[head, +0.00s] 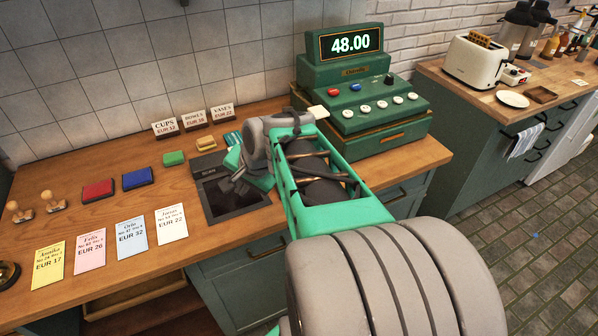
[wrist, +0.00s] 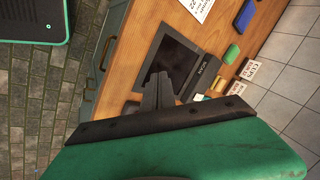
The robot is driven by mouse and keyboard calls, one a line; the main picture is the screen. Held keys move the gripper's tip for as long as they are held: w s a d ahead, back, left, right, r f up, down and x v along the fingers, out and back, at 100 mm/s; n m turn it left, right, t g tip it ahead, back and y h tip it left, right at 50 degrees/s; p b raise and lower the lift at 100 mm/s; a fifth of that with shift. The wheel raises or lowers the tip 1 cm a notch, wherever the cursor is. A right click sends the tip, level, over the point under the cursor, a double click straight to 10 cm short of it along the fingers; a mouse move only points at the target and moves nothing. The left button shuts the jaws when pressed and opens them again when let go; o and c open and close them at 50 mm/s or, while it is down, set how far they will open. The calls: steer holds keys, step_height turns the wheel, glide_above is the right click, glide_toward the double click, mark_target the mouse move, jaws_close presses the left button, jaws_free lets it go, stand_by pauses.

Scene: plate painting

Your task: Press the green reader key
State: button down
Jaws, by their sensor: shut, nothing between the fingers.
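The reader (head: 232,203) is a dark slab with a black glossy screen on the wooden counter, left of the cash register. It also shows in the wrist view (wrist: 178,56), lettering along one side. I cannot make out a green key on it; my gripper and arm cover part of its right side in the head view. My gripper (head: 236,184) is shut and empty, its dark fingers over the reader. In the wrist view the fingertips (wrist: 157,78) overlap the screen's near edge; I cannot tell whether they touch it.
A green cash register (head: 362,100) showing 48.00 stands right of my arm. A toaster (head: 474,60) is on the right counter.

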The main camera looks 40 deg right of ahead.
steer(key=d+r+m+t+h+p, duration=0.1)
steer(key=d+r+m+t, duration=0.1)
steer(key=d+m, duration=1.3)
steer(key=d+t, duration=0.1)
steer(key=d, duration=0.3)
steer(key=shift+d+r+p, duration=0.25)
steer(key=shift+r+p, duration=0.1)
steer(key=shift+p, duration=0.05)
step_height(320, 180, down, 7)
steer(key=b, duration=0.7)
steer(key=shift+r, duration=0.15)
steer(key=shift+f+b, duration=0.4)
steer(key=shift+f, duration=0.65)
steer(key=shift+f, duration=0.45)
